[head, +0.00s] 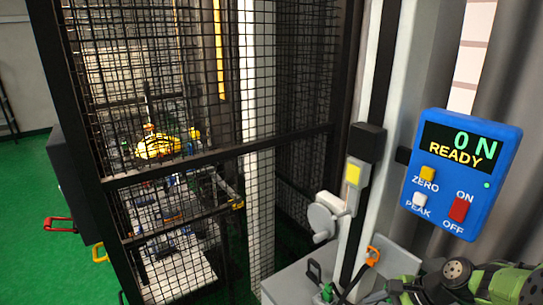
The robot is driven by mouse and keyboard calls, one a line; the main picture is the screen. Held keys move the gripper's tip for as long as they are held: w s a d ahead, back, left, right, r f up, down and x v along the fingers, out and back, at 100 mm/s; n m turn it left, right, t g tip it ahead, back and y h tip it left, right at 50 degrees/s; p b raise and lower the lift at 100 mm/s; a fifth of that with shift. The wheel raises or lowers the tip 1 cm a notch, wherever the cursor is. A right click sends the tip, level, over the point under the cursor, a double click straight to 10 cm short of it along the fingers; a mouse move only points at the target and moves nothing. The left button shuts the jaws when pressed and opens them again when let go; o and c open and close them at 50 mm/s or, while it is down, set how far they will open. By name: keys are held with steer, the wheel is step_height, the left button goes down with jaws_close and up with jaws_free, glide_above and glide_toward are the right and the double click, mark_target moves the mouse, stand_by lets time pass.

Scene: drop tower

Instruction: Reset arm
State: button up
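Green and black links of my arm (475,284) fill the bottom right corner, folded low in front of the grey housing. I cannot make out my gripper's fingers in the head view. Beside the arm, a lever with an orange end (372,256) and a dark shaft slants down to the left. A small green and black part (328,291) shows at the bottom edge, too small to identify.
The tower's black mesh cage (215,165) fills the middle, with a yellow object (158,145) behind it. A blue readout box (460,174) at right shows "0 N READY". A grey latch device (330,214) sits on the post. Green floor (35,190) is clear at left.

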steer(key=s+a+r+n+g+h, duration=0.1)
steer(key=s+a+r+n+h, duration=0.4)
steer(key=s+a+r+n, duration=0.3)
steer(key=s+a+r+n+t, duration=0.1)
steer(key=s+a+r+n, duration=0.1)
steer(key=s+r+n, duration=0.1)
steer(key=s+a+r+n+t+h, duration=0.1)
steer(key=s+a+r+n, duration=0.1)
steer(key=s+n, duration=0.3)
steer(key=s, duration=0.2)
steer(key=shift+s+a+r+t+h, duration=0.15)
steer(key=shift+s+r+t+h, duration=0.15)
steer(key=shift+r+t, duration=0.1)
